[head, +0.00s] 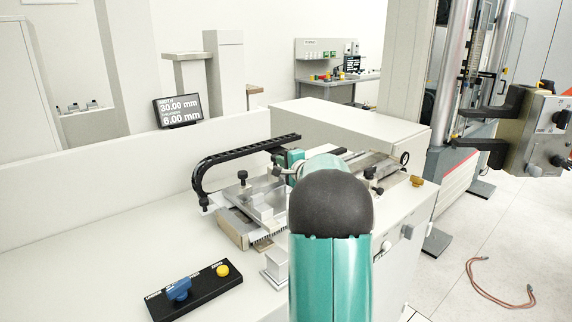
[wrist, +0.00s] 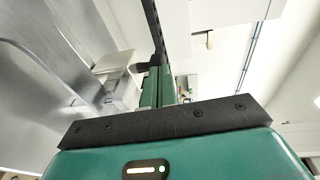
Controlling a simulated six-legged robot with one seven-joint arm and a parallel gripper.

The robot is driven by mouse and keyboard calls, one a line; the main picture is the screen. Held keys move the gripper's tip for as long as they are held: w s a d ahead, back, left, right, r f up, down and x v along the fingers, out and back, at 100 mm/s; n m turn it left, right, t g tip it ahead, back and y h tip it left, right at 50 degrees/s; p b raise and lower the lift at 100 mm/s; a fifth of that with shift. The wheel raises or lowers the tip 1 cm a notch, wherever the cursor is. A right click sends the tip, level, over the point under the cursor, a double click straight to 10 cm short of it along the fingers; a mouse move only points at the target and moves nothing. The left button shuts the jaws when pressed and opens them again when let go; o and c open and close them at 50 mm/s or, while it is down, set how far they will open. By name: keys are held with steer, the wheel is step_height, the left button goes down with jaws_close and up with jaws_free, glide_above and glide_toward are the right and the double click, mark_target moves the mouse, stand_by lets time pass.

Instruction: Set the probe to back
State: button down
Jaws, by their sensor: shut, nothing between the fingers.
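The measuring rig (head: 262,205) stands on the pale bench, with metal blocks, black knobs and a curved black cable chain (head: 215,163). I cannot single out the probe; part of the rig is hidden behind my arm. A black control box (head: 205,290) at the front left carries a blue knob (head: 179,289) and a yellow button (head: 222,270); its labels are too small to read surely. My gripper (wrist: 160,88) is shut and empty in the wrist view, close to the rig. In the head view my teal arm largely covers it.
A display (head: 178,110) behind the bench reads 30.00 mm and 6.00 mm. A pale cover (head: 350,128) stands behind the rig. A grey unit with black jaws (head: 530,130) is at the right. A reddish cable (head: 497,296) lies on the floor. The bench's left part is clear.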

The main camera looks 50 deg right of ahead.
mark_target(272, 156)
steer(key=x, duration=0.4)
steer(key=a+r+x, duration=0.1)
steer(key=x, duration=0.1)
steer(key=shift+w+d+f, duration=0.1)
steer(key=shift+w+f, duration=0.05)
steer(key=shift+w, duration=0.7)
steer(key=shift+r, duration=0.25)
